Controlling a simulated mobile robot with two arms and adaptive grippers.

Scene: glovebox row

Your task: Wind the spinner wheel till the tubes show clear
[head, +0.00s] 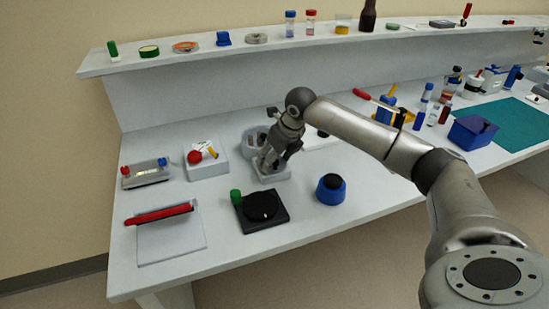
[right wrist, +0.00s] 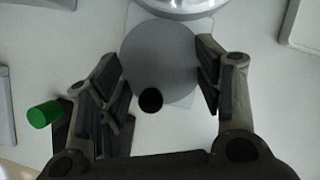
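The spinner wheel shows in the right wrist view as a grey disc (right wrist: 160,55) with a small black knob (right wrist: 151,100) near its lower edge. In the head view, my right gripper (head: 269,160) hides most of the wheel; a white base (head: 272,175) shows below it and a round grey bowl (head: 250,137) behind it. My right gripper (right wrist: 155,68) is open above the disc, one finger on either side, with the knob between them; I cannot tell whether a finger touches the disc. I cannot make out the tubes' contents. My left gripper is not in view.
A black device (head: 262,208) with a green knob (head: 235,196) stands in front, and a blue pot with black top (head: 331,190) at right. A white box with red button (head: 205,158) is at left. Bottles and tools crowd the right; a shelf (head: 195,53) runs behind.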

